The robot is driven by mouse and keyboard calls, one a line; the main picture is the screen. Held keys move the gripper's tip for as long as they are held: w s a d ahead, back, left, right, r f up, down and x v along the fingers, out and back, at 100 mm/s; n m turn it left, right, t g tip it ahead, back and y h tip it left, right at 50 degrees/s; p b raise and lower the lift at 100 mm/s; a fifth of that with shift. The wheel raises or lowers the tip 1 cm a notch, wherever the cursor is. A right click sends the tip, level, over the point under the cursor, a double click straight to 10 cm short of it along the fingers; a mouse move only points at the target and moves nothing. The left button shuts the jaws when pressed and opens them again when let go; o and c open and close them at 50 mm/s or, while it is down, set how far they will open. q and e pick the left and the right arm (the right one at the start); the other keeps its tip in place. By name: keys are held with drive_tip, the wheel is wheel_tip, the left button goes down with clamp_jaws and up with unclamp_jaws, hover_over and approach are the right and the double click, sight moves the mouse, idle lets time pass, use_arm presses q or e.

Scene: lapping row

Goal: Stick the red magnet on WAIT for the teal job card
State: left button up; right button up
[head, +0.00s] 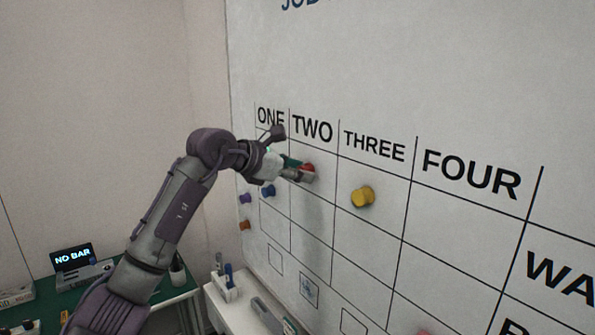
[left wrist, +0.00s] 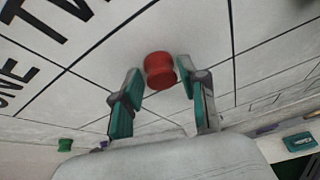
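The red magnet (head: 309,168) is on the whiteboard (head: 480,75) in column TWO, and it also shows in the left wrist view (left wrist: 160,70). My left gripper (head: 303,174) is at the magnet. In the left wrist view its teal-padded fingers (left wrist: 160,77) stand apart on either side of the magnet, with narrow gaps visible. The WAIT label (head: 560,277) is partly cut off at the right edge of the head view. I cannot make out the teal job card for certain. My right gripper is out of view.
A yellow magnet (head: 362,196) is in column THREE. Blue (head: 268,190), purple (head: 246,198) and orange (head: 244,225) magnets are at the board's left. A green table (head: 35,312) stands lower left.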

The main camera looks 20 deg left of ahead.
use_arm(q)
drive_tip(key=shift+o, duration=1.1)
drive_tip(key=shift+s, duration=0.1)
